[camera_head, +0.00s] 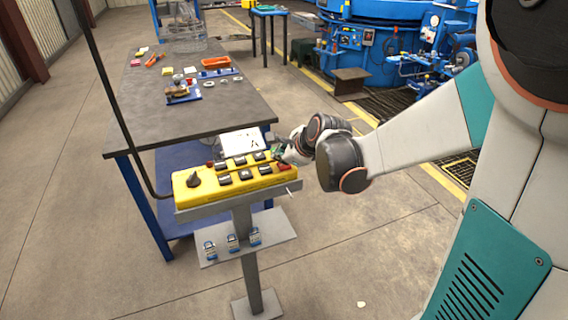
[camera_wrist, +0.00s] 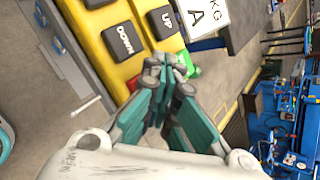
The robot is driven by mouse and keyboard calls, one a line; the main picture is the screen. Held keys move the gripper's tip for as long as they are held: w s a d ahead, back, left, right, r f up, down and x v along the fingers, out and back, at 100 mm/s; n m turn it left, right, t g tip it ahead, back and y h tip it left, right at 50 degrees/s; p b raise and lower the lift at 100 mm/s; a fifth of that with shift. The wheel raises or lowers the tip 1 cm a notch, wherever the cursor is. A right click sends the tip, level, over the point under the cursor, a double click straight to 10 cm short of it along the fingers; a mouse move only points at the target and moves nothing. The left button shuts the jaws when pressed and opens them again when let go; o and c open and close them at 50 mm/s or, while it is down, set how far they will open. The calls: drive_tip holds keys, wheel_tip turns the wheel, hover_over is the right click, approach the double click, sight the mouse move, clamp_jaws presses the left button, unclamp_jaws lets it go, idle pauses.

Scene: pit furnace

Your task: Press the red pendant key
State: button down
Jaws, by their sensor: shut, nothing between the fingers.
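The yellow pendant box (camera_head: 208,186) lies on a grey stand, with two rows of black keys and a dark rotary knob (camera_head: 194,180). A red key (camera_head: 284,166) shows at its right end. In the wrist view a red patch (camera_wrist: 133,83) shows at the box's near edge, partly covered by my gripper. A green key (camera_wrist: 189,64) is just beyond the fingers. My gripper (camera_wrist: 167,64) is shut and empty, over the key end of the box. In the head view my gripper (camera_head: 285,147) is small and partly hidden; I cannot tell whether it touches a key.
A white card (camera_head: 242,141) stands behind the box. A dark-topped workbench (camera_head: 185,115) with small parts and an orange tray (camera_head: 216,63) is behind. A black cable (camera_head: 118,110) runs down at the left.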

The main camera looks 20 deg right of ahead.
sight(282, 166)
drive_tip(key=shift+r, duration=0.15)
drive_tip(key=shift+r+p, duration=0.65)
drive_tip(key=shift+r, duration=0.1)
drive_tip(key=shift+r+p, duration=2)
drive_tip(key=shift+r, duration=0.5)
